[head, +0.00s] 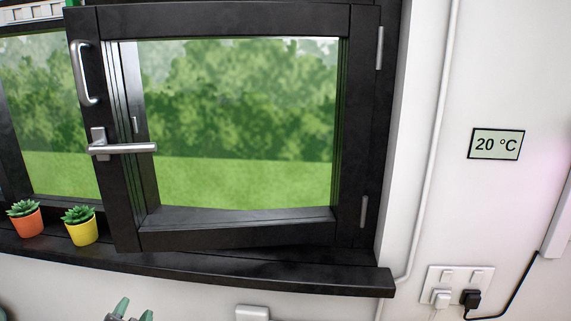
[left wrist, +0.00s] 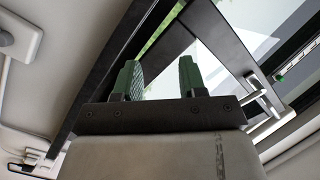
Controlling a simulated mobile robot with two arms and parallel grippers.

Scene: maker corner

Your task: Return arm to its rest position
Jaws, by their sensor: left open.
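My left gripper (head: 133,311) shows only as two greenish fingertips at the bottom edge of the head view, below the window sill and apart from it. In the left wrist view the two green fingers of my left gripper (left wrist: 159,75) stand apart with nothing between them. The black window sash (head: 210,20) is hinged on its right side and its left side stands swung inward over the sill. Its silver lever handle (head: 125,148) lies level. The handle also shows in the left wrist view (left wrist: 263,95), to the right of the fingers. My right gripper is not in view.
The black sill (head: 300,278) runs below the window. An orange pot (head: 27,224) and a yellow pot (head: 84,232) with succulents stand on it at left. A wall socket (head: 458,286) with plugs and cables and a 20 °C display (head: 495,144) are at right.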

